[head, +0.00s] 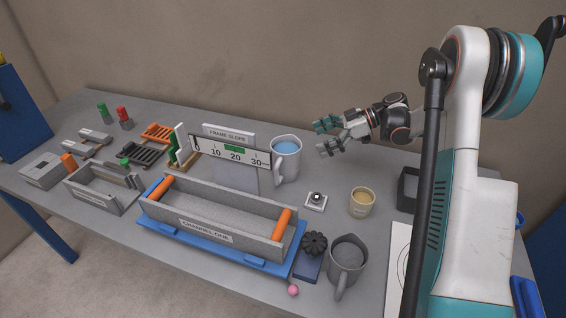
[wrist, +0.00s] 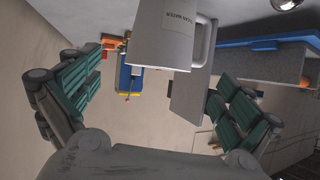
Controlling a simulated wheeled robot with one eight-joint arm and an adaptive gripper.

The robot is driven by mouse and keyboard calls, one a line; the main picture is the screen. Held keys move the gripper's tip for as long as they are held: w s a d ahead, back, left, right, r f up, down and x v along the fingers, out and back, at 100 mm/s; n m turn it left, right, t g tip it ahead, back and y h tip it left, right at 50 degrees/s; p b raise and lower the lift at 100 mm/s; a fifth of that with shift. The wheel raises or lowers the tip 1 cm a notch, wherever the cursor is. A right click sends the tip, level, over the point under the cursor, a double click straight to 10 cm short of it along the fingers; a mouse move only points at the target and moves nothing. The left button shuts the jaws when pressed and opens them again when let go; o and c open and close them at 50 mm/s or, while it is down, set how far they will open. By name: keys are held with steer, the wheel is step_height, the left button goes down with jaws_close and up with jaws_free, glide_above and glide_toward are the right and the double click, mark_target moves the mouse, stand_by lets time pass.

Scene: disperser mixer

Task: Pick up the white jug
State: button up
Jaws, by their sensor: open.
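The white jug (head: 287,160) stands upright on the table behind the long tray, with blue liquid inside and its handle on the left in the head view. My gripper (head: 323,137) is to its right, its open fingers pointing at the jug with a gap between.
A slope board with a scale (head: 230,152) stands close left of the jug. A beige cup (head: 361,202), a small white block (head: 316,201) and a grey jug (head: 347,262) are nearer the front. A blue-based channel tray (head: 215,222) fills the middle.

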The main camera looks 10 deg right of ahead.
mark_target(299, 152)
steer(key=shift+n+y, duration=0.4)
steer(key=shift+n, duration=0.2)
steer(key=a+f+b, duration=0.1)
steer(key=a+f, duration=0.1)
steer(key=a, duration=0.1)
steer(key=w+a+f+b, duration=0.1)
steer(key=a+f, duration=0.2)
steer(key=shift+w+f, duration=0.1)
steer(key=shift+w, duration=0.05)
steer(key=b+x, duration=0.1)
steer(key=x, duration=0.1)
steer(key=b+x, duration=0.1)
steer(key=x, duration=0.1)
steer(key=shift+s+a+f, duration=0.1)
steer(key=shift+s+a, duration=0.1)
steer(key=shift+a, duration=0.05)
steer(key=shift+w+a+f+b, duration=0.15)
steer(key=shift+a+b, duration=0.2)
steer(key=shift+a, duration=0.15)
steer(key=c, duration=1.4)
